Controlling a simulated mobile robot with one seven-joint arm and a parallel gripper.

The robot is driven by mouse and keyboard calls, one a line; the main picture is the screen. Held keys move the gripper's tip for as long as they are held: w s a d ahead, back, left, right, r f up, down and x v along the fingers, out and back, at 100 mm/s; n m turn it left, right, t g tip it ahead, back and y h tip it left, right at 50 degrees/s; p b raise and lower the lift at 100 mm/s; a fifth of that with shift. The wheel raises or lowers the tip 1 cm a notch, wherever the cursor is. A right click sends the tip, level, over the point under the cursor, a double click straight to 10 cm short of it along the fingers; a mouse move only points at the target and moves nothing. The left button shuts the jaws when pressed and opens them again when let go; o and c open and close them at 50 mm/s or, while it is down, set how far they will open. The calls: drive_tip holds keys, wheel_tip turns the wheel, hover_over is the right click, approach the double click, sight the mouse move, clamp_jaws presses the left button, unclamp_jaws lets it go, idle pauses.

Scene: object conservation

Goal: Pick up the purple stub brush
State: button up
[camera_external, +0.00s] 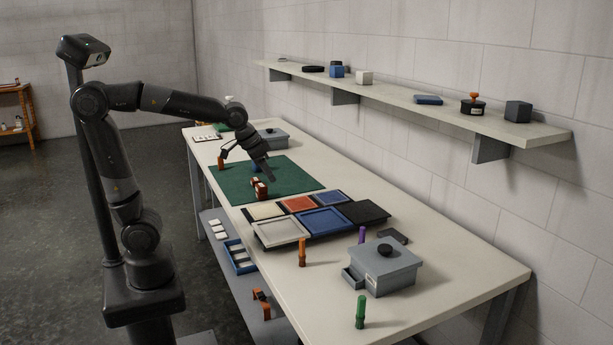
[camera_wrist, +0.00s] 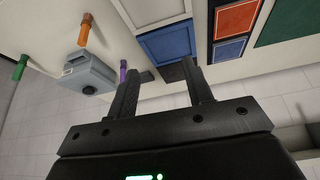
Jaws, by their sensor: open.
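The purple stub brush (camera_external: 362,235) stands upright on the white table, just behind the grey box with the black knob. It also shows in the wrist view (camera_wrist: 123,70), small, left of my fingers and partly hidden by the left one. My gripper (camera_external: 270,176) is over the green mat, far from the brush, with the trays lying between them. In the wrist view its two fingers (camera_wrist: 160,75) are spread apart with nothing between them.
The grey box (camera_external: 388,272) stands close to the brush, with a dark flat object (camera_external: 393,236) behind. Orange (camera_external: 302,252) and green (camera_external: 361,312) brushes stand nearer the front edge. Trays (camera_external: 280,233) fill the table's middle. A wall shelf (camera_external: 400,97) runs above the back edge.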

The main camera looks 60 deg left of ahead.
drive_tip(key=w+d+f, duration=0.3)
drive_tip(key=w+d, duration=0.5)
drive_tip(key=w, duration=0.3)
drive_tip(key=m, duration=0.1)
approach(363, 241)
drive_tip(key=shift+w+a+f+g, duration=0.1)
drive_tip(key=shift+w+a+g, duration=0.3)
drive_tip(key=shift+w, duration=0.45)
drive_tip(key=x, duration=1)
drive_tip(key=shift+s+a+f, duration=0.1)
drive_tip(key=shift+f, duration=0.15)
drive_tip(key=shift+c, duration=0.2)
clamp_jaws()
drive_tip(key=shift+r, duration=0.15)
